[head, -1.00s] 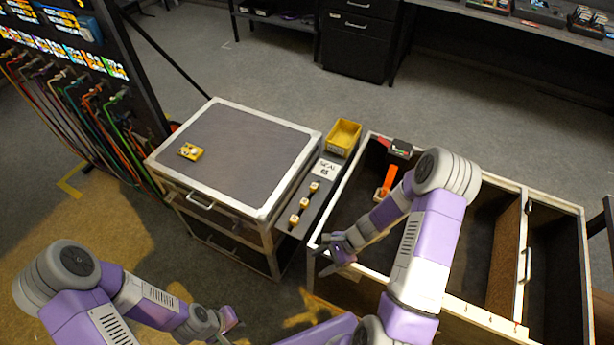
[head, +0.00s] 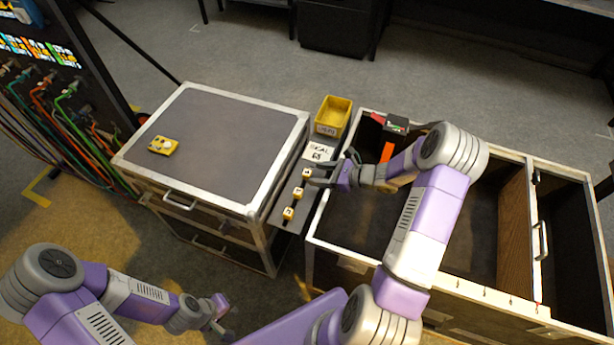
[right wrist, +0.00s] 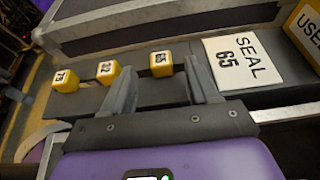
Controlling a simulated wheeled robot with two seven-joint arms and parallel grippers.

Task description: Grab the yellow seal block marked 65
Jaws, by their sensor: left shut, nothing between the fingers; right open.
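Three yellow blocks with white number faces stand in a row on a dark narrow shelf. The block that appears to read 65 (right wrist: 160,63) is the one nearest the white SEAL 65 card (right wrist: 240,62); in the head view it is the far block (head: 307,173). The middle block (right wrist: 108,72) seems to read 32, and the end block's (right wrist: 66,79) number is unclear. My right gripper (right wrist: 162,85) is open, its fingers pointing toward the 65 block, which shows between them in the picture; contact cannot be told. My left gripper (head: 221,312) is shut and empty, low in front.
A yellow bin (head: 333,115) stands behind the card. A grey-topped case (head: 225,140) with a yellow item (head: 163,145) on it is left of the shelf. An open crate (head: 470,262) lies right, under my right arm. Cables hang on the far left.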

